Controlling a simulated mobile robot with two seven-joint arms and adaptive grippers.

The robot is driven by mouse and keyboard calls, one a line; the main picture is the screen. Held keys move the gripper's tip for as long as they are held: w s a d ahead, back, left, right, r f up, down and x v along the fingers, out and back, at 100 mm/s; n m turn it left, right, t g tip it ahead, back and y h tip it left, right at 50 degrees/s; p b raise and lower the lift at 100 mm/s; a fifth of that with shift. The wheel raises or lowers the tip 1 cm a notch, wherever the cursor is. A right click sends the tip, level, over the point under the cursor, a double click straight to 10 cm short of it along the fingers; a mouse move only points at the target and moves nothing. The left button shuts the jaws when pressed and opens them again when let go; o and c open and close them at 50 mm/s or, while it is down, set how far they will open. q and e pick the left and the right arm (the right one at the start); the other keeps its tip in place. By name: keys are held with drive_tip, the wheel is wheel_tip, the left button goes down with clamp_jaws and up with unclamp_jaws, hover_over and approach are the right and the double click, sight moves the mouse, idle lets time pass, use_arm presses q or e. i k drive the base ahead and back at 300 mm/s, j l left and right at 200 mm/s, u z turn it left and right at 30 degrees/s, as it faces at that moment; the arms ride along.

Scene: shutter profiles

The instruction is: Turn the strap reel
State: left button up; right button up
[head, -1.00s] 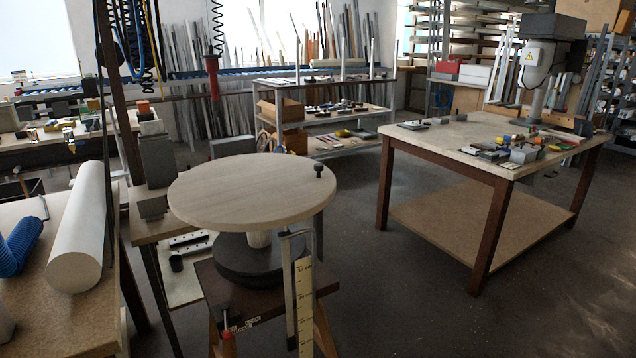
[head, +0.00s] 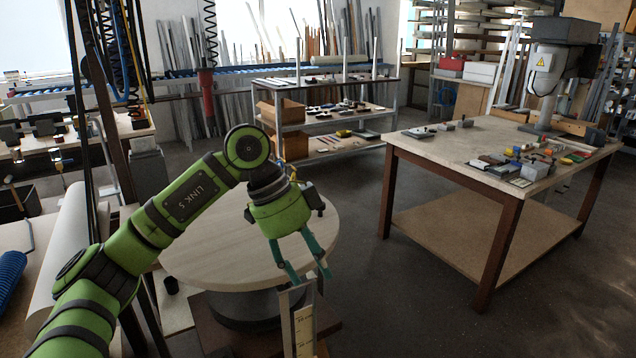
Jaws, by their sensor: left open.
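The strap reel shows as a round pale wooden disc (head: 205,248) lying flat on a dark round base (head: 238,308), on a brown wooden stand. My left gripper (head: 309,277) is open, fingers pointing down, at the right front edge of the disc. The gripper and arm cover the middle and back of the disc. My right gripper is not in view.
A metal upright with a yellow measuring scale (head: 304,332) stands just below my left fingertips. A white roll (head: 66,235) lies on the bench at left. A workbench (head: 440,150) with small parts and a machine stands at right. The floor between is clear.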

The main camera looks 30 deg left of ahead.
sight(223, 253)
drive_tip(key=i+j, duration=0.8)
drive_tip(key=i, duration=0.15)
